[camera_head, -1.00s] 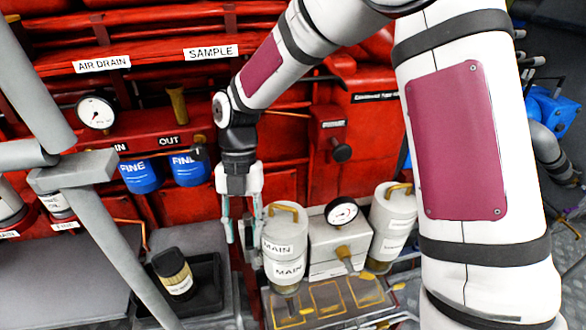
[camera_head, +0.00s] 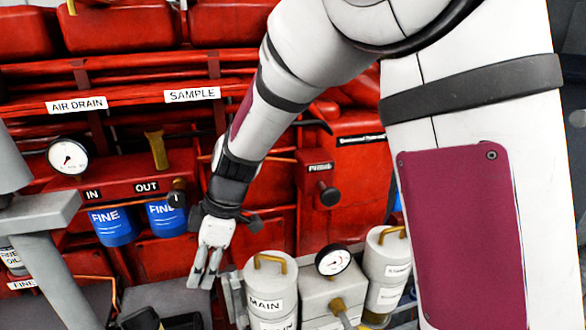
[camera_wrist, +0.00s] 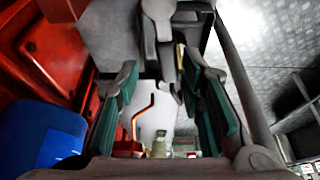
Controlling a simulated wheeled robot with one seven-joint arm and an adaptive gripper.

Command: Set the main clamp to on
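The white canister labelled MAIN (camera_head: 265,290), with a brass handle on top, stands at the bottom centre of the head view. A grey upright clamp-like part (camera_head: 232,297) stands just left of it. My gripper (camera_head: 205,275) points down to the left of both and looks empty. In the wrist view its teal-padded fingers (camera_wrist: 167,100) are spread apart. A grey jointed part (camera_wrist: 160,40), perhaps the clamp, shows at the top between and beyond them. Whether a finger touches it, and its on/off position, cannot be told.
Blue FINE filters (camera_head: 114,225) hang to the left under the red housing; one blue body is close in the wrist view (camera_wrist: 40,140). A gauge (camera_head: 333,261) and a second white canister (camera_head: 386,270) stand right of MAIN. A grey post (camera_head: 50,250) stands at left.

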